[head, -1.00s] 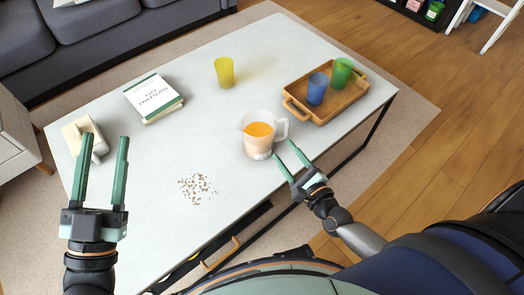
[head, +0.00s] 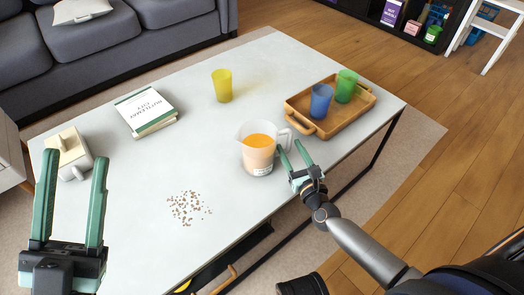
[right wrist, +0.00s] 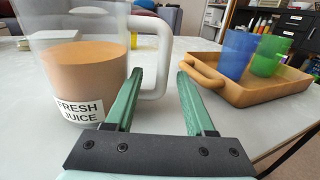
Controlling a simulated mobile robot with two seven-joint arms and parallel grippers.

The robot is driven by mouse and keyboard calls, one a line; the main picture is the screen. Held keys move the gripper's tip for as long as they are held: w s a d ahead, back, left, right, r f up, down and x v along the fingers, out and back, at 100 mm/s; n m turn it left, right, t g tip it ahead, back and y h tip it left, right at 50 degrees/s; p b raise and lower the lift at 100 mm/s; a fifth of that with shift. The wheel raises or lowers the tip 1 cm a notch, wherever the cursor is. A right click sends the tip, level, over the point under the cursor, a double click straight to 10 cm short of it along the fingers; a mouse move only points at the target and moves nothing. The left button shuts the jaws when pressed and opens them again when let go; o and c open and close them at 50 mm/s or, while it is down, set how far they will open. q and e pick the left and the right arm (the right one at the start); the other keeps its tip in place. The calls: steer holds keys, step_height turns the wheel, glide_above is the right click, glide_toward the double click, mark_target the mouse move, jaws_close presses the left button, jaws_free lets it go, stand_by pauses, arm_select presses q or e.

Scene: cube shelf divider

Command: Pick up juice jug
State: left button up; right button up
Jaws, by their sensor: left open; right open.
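The juice jug (head: 257,158) stands upright on the white table, clear-walled with orange juice inside and its handle to the right. In the right wrist view the jug (right wrist: 88,75) carries a "FRESH JUICE" label, and its white handle (right wrist: 158,60) reaches toward the space between my fingers. My right gripper (head: 292,150) is open beside the handle; in the right wrist view its green fingers (right wrist: 158,95) spread left and right below the handle. I cannot tell whether they touch it. My left gripper (head: 75,180) is open and empty at the table's near left.
A wooden tray (head: 300,122) with a blue cup (head: 320,100) and a green cup (head: 346,86) lies right of the jug. A yellow cup (head: 222,86), books (head: 146,108), a beige box-like object (head: 68,152) and scattered crumbs (head: 187,207) are on the table.

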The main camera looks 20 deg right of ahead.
steer(key=shift+w+d+r+b, duration=0.15)
steer(key=shift+w+b, duration=0.1)
steer(key=shift+w, duration=1.1)
steer(key=shift+w+d+r+b, duration=0.1)
steer(key=shift+w+b, duration=0.1)
steer(key=shift+w, duration=1.15)
steer(key=shift+c, duration=0.3)
jaws_close()
steer(key=shift+r, duration=0.1)
